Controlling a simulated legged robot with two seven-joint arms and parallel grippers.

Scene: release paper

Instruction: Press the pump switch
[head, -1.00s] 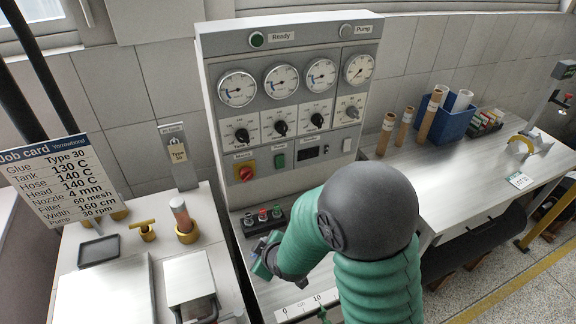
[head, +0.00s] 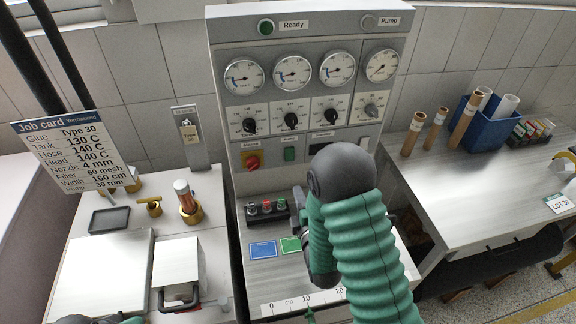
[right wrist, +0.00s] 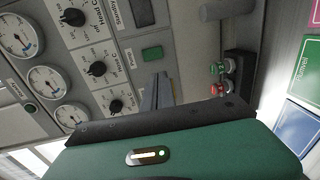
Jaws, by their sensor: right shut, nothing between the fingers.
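The grey control panel (head: 300,110) stands at the back, with a Pump lamp (head: 369,20) at its top right that looks grey. My right gripper (head: 298,200) is partly hidden behind my arm, in front of the panel's lower part. In the right wrist view the shut, empty fingers (right wrist: 160,92) point at the panel, near a green switch (right wrist: 152,53). I cannot tell whether they touch it.
A small box with coloured buttons (head: 267,211) lies below the panel, behind blue (head: 263,250) and green pads. A job card (head: 65,150) and glue tools stand left; a blue bin (head: 480,122) holds rolls right.

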